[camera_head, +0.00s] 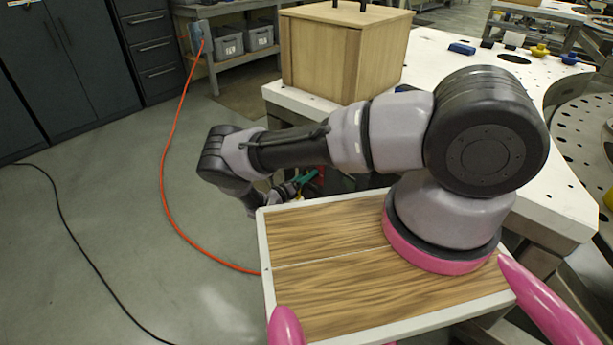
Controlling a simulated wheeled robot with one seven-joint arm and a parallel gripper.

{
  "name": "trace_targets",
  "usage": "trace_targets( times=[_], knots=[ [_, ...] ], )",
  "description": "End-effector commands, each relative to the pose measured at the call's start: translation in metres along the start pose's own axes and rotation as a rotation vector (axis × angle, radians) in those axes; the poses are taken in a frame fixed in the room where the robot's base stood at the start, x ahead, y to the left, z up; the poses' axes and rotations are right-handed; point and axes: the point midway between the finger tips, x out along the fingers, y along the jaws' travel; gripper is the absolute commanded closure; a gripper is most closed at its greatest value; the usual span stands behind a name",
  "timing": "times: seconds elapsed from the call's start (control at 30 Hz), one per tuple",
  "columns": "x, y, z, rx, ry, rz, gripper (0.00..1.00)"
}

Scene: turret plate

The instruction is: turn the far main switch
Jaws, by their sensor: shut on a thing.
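My arm reaches left from its pink-ringed base, bends down, and turns back right towards the space below the white table. My gripper (292,187) is small and dark at the arm's end, partly hidden behind my wood-grain top and the arm. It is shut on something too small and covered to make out. A green piece (306,177) and a little red show beside it, under the table edge. I cannot tell whether they belong to a switch. No main switch shows clearly.
A wooden crate (345,50) stands on the white table (445,52), with small blue and yellow pieces at its far end.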

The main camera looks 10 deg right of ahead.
Motion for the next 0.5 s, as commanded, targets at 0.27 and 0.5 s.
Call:
trace_targets(
  times=[0.27,0.5],
  knots=[
    [-0.0007,0.0009,0.0004,-0.118,0.001,0.001,0.84],
    [-0.0008,0.0011,0.0006,-0.154,0.001,0.001,0.84]
  ],
)
